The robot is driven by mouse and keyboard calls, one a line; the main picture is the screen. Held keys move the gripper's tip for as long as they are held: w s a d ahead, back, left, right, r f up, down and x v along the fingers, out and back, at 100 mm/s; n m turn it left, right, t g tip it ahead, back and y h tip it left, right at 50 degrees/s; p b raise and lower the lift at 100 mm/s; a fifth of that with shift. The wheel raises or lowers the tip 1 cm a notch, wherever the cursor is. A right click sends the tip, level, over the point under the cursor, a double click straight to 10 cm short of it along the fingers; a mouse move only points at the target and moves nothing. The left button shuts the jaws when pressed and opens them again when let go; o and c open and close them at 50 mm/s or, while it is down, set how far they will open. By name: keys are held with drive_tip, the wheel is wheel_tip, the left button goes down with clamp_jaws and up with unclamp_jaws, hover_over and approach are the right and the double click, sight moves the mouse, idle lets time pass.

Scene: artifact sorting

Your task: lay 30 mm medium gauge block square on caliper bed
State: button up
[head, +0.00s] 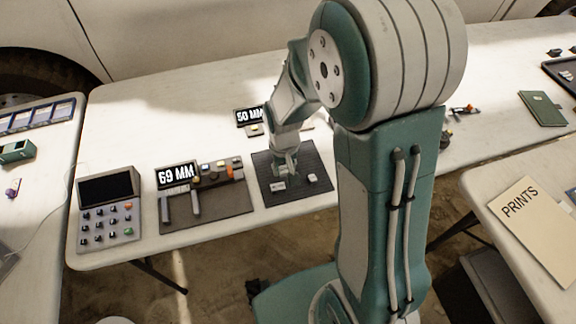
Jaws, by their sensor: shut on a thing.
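The caliper bed (225,203) seems to be the dark brown-grey board left of centre, with two upright grey jaws (195,203) and a display (177,175) reading "69 MM". To its right lies a black ribbed mat (312,158). Two small pale blocks lie on it, one labelled block (278,186) at left and one block (312,178) at right. My gripper (287,172) points down just over the mat, close to the left block. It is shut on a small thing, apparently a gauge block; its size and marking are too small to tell.
A grey keypad console (108,208) stands left of the caliper board. A "50 MM" sign (249,115) stands behind the mat, partly hidden by my arm. Several small coloured items (220,168) sit along the board's back. A "PRINTS" folder (530,225) lies on the right table.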

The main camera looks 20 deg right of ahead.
drive_tip(key=w+d+f, duration=0.1)
drive_tip(key=f, duration=0.1)
drive_tip(key=w+d+f, duration=0.1)
drive_tip(key=w, duration=0.1)
drive_tip(key=w+d+f, duration=0.2)
drive_tip(key=shift+w+f, duration=0.25)
drive_tip(key=shift+f, duration=0.05)
drive_tip(key=shift+w+a+f, duration=0.3)
drive_tip(key=shift+w+f, duration=0.25)
drive_tip(key=shift+f, duration=0.2)
wheel_tip(320, 180, down, 3)
drive_tip(key=shift+d+r, duration=0.15)
drive_tip(key=shift+r, duration=0.05)
drive_tip(key=shift+d+f, duration=0.1)
drive_tip(key=shift+d, duration=0.15)
drive_tip(key=shift+f, duration=0.1)
drive_tip(key=o, duration=0.9)
drive_tip(key=shift+a, duration=0.15)
drive_tip(key=shift+o, duration=0.7)
drive_tip(key=shift+a, duration=0.15)
